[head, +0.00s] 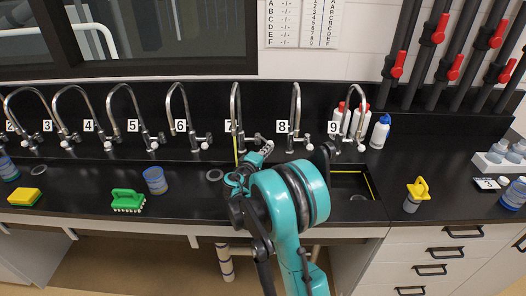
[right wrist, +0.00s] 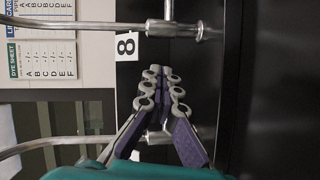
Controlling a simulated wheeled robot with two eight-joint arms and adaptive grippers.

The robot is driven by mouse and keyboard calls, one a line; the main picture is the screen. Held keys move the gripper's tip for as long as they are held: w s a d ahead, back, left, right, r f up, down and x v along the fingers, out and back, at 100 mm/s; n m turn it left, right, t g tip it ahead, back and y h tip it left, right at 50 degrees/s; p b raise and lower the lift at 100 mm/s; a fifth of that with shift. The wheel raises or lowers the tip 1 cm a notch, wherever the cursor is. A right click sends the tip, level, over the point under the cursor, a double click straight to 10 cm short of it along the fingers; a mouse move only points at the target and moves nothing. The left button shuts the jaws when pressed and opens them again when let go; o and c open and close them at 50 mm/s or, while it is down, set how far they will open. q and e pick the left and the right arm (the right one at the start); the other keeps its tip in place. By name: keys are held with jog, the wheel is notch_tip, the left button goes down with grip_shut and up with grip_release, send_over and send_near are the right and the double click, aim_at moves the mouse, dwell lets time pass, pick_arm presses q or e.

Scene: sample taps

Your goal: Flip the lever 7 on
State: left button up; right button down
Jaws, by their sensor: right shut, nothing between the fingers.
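Tap 7 (head: 235,105) stands on the black back ledge, with its number label partly covered by the spout. Its lever (head: 257,139) is at the right of the tap base, close to my right gripper (head: 267,148). In the right wrist view the picture is turned sideways, and the right gripper (right wrist: 160,80) is shut and empty, with its fingertips together. Tap 7's spout (right wrist: 35,147) shows at lower left, and its body and lever are mostly hidden behind the fingers. I cannot tell whether the fingers touch the lever. My left gripper is not in view.
Tap 8 (head: 296,105) stands just to the right, its label (right wrist: 126,46) clear in the wrist view. Tap 6 (head: 185,115) is to the left. White bottles (head: 379,132) stand at right.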

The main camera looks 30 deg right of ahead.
jog(key=shift+s+d, duration=0.1)
jog(key=shift+d, duration=0.3)
dwell(0.4)
